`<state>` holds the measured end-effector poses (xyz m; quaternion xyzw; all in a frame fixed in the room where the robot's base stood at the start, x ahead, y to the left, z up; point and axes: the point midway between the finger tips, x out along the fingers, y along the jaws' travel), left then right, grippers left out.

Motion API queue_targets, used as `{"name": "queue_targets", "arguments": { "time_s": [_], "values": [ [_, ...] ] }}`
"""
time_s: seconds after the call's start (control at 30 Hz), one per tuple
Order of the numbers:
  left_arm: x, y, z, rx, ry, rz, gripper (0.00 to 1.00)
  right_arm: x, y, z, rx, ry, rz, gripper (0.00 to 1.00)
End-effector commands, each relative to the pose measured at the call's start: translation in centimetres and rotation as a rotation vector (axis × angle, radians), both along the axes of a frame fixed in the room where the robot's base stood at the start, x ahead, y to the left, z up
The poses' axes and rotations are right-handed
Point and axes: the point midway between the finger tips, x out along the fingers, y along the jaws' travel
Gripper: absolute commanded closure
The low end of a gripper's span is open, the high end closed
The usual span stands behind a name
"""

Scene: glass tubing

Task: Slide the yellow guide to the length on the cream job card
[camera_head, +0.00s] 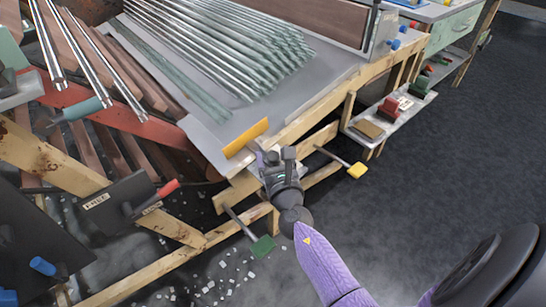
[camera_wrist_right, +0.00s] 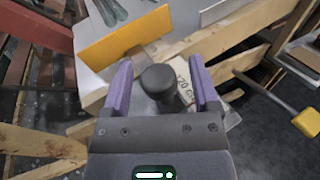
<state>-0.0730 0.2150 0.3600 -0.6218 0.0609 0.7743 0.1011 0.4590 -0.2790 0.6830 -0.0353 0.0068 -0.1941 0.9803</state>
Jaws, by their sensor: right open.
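The yellow guide (camera_head: 246,138) is a flat upright plate at the front end of the grey bench top; it also shows in the right wrist view (camera_wrist_right: 127,38). My right gripper (camera_head: 276,157) is just in front and to the right of it, apart from it. In the right wrist view its purple fingers (camera_wrist_right: 160,72) are open, with a dark round knob (camera_wrist_right: 158,78) between them, not visibly gripped. A cream card (camera_wrist_right: 184,80) behind the knob carries partly hidden lettering that looks like "20 c". My left gripper is not in view.
Several glass tubes (camera_head: 215,45) lie on the bench behind the guide. A yellow-ended handle (camera_head: 356,170) and a green-ended handle (camera_head: 263,246) stick out from the wooden frame. A shelf (camera_head: 385,121) with small blocks is to the right. Open floor lies further right.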

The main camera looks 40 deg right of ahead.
Motion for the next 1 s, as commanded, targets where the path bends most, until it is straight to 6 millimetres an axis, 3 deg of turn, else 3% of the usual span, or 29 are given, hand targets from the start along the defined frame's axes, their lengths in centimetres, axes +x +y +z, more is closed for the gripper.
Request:
{"name": "queue_targets", "arguments": {
  "time_s": [0.17, 0.5, 0.53, 1.0],
  "values": [
    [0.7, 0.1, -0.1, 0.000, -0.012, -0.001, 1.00, 0.0, 0.0, 0.0, 0.000, 0.000, 0.000, 0.25],
    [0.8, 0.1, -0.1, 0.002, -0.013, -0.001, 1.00, 0.0, 0.0, 0.0, 0.001, 0.000, 0.001, 0.97],
    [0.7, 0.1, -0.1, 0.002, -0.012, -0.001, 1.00, 0.0, 0.0, 0.0, 0.001, 0.000, 0.001, 1.00],
    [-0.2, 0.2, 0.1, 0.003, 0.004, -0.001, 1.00, 0.0, 0.1, 0.0, 0.001, 0.001, 0.001, 1.00]
  ]
}}
